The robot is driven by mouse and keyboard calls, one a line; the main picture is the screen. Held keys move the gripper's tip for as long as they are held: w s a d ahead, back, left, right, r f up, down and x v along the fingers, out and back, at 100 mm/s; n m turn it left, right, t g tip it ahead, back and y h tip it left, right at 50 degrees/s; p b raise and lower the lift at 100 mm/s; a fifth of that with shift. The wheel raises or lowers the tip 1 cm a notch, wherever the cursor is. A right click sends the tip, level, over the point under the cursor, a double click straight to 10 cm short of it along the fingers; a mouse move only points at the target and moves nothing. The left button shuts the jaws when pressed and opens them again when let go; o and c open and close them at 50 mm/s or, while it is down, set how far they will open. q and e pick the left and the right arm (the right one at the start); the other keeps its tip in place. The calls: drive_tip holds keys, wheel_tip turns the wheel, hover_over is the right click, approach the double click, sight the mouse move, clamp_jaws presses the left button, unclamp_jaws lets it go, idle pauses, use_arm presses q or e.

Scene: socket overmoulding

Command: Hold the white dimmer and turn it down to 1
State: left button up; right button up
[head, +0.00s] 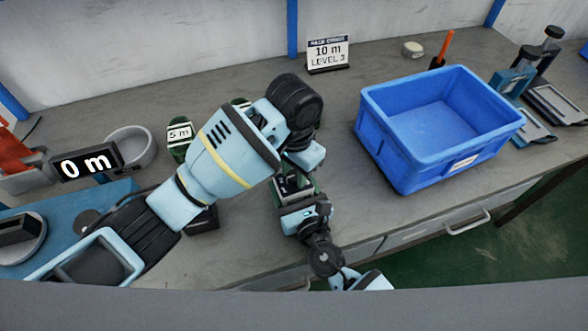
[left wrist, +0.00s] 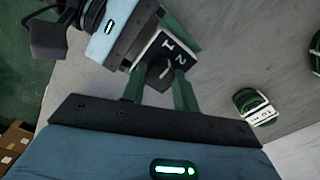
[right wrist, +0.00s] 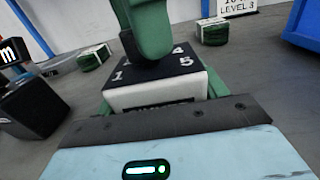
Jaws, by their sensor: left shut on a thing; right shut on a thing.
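The white dimmer (right wrist: 150,97) is a white box with a black numbered top. My right gripper (right wrist: 160,88) is shut on its sides, with a green finger at each side. My left gripper (left wrist: 160,92) is above the dimmer, shut on its dark knob (left wrist: 160,74). The numbers 1 and 2 show beside the knob in the left wrist view, and 1, 4 and 5 in the right wrist view. The knob's pointer setting cannot be read surely.
A blue bin (head: 390,150) stands right of the grippers. A sign (head: 328,54) reads 10 m, LEVEL 3. A display (head: 86,164) reads 0 m. A green coil labelled 5 m (head: 179,136) lies left of my left arm. The bench between sign and bin is clear.

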sight(294, 175)
use_arm(q)
drive_tip(key=shift+n, duration=1.9)
drive_tip(key=o, duration=1)
drive_tip(key=shift+r, duration=0.15)
wheel_tip(294, 175, up, 12)
drive_tip(key=shift+f, duration=0.1)
use_arm(e)
drive_tip(key=o, duration=1.1)
